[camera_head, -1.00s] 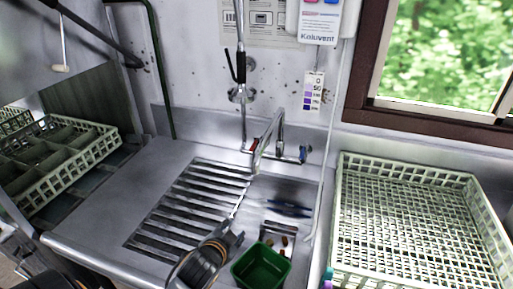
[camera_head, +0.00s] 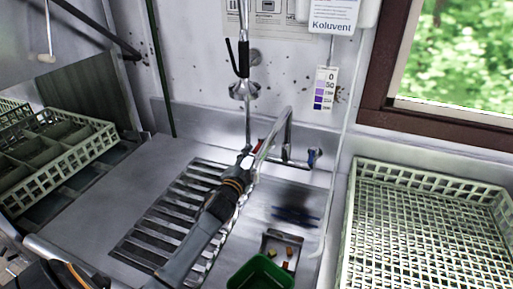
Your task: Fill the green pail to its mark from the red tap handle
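The green pail (camera_head: 260,273) stands in the sink below the tap, cut off by the bottom edge. Its mark and any water in it cannot be made out. The steel tap (camera_head: 287,125) arches over the sink, and I see no stream from it. The red tap handle (camera_head: 258,147) is at the tap's left side, partly covered by my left gripper. My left gripper (camera_head: 248,157) reaches up across the drainboard, its tip at the red handle. Contact and finger opening cannot be told.
A slotted drainboard (camera_head: 150,243) lies left of the sink. A pale crate (camera_head: 425,225) stands at the right, another rack (camera_head: 62,150) at the left. A spray hose (camera_head: 244,60) hangs behind the tap.

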